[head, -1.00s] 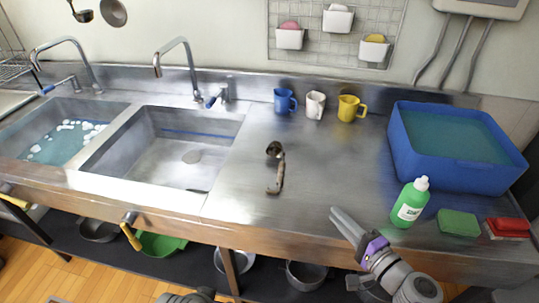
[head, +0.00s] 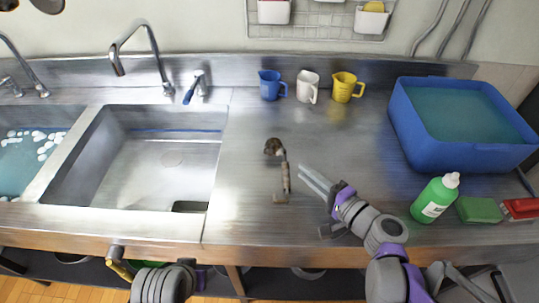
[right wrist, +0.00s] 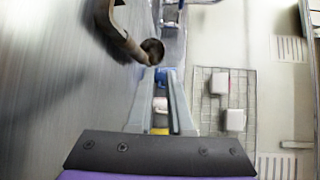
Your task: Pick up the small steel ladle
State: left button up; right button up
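The small steel ladle (head: 286,177) lies on the steel counter right of the empty sink, its dark round bowl toward the wall and its hooked handle end toward the front. In the right wrist view the ladle (right wrist: 125,38) shows at the upper left, ahead of the fingers and to their left. My right gripper (head: 308,175) is just right of the ladle's handle, apart from it. Its fingers (right wrist: 160,80) are open, with a gap between them and nothing held. My left gripper is out of view; only part of my left arm shows at the bottom.
Blue (head: 270,86), white (head: 307,87) and yellow (head: 344,88) mugs stand near the back wall. A blue water basin (head: 455,151) is at the right. A green bottle (head: 433,199), green sponge (head: 479,209) and red brush (head: 520,208) sit front right. The counter around the ladle is clear.

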jog(key=shift+w+a, duration=0.35)
jog(key=shift+w, duration=0.1)
jog(key=shift+w+a, duration=0.25)
jog(key=shift+w, duration=0.05)
jog(key=x, duration=0.3)
jog(key=shift+w+a+f+b, duration=0.1)
jog(key=shift+w+a+b, duration=0.15)
jog(key=shift+b, duration=0.1)
jog(key=shift+b+x, duration=0.45)
jog(key=shift+x, duration=2.7)
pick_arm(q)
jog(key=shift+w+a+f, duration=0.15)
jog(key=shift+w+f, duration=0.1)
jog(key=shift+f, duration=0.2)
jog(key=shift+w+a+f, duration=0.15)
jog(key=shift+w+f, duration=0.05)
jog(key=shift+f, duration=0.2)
pick_arm(e)
jog(key=shift+w+d+r, duration=0.1)
jog(key=shift+d+r, duration=0.1)
jog(key=shift+d, duration=0.05)
grip_shut()
